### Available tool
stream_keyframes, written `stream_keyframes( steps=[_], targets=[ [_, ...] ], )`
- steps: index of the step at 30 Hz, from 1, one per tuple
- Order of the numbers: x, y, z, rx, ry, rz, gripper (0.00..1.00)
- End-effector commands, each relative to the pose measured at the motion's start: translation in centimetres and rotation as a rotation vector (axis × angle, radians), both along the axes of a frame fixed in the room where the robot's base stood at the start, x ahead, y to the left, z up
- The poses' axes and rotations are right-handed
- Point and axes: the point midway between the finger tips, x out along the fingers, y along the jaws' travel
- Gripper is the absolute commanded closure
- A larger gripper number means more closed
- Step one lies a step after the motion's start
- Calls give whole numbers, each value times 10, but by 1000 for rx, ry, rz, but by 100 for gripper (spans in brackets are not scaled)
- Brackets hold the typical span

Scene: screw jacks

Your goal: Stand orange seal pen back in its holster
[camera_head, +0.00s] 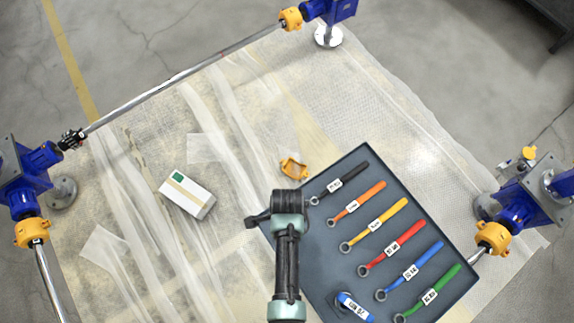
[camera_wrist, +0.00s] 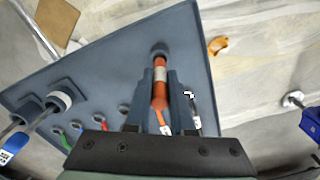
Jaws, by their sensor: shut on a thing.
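The orange seal pen (camera_wrist: 160,92), with a white band, is between the two fingers of my gripper (camera_wrist: 160,78) in the wrist view. My gripper is shut on it. The pen's far end meets a dark round collar (camera_wrist: 159,49); I cannot tell whether this is its cap or a holster. In the wrist view two grey round-mouthed holders (camera_wrist: 62,88) stand at the left of the tray (camera_wrist: 110,60). I cannot tell which one is the pen's holster. In the head view my gripper (camera_head: 258,220) is over the tray's left edge and the pen is hidden.
The dark tray (camera_head: 316,262) carries several tagged spanners with coloured handles, including a black one (camera_head: 338,184). A blue-and-white labelled item (camera_head: 352,306) is near its front. A white box (camera_head: 187,195) and an orange piece (camera_head: 292,168) lie on the sheeted floor. Blue screw jacks (camera_head: 530,200) stand around.

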Motion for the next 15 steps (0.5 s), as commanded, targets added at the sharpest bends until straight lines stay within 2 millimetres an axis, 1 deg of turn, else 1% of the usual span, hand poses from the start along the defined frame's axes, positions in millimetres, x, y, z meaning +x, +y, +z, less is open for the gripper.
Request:
stream_keyframes(
  steps=[1,15],
  targets=[
    [0,0,-4,0,0,0,100],
    [0,0,-23,0,1,0,100]
  ],
)
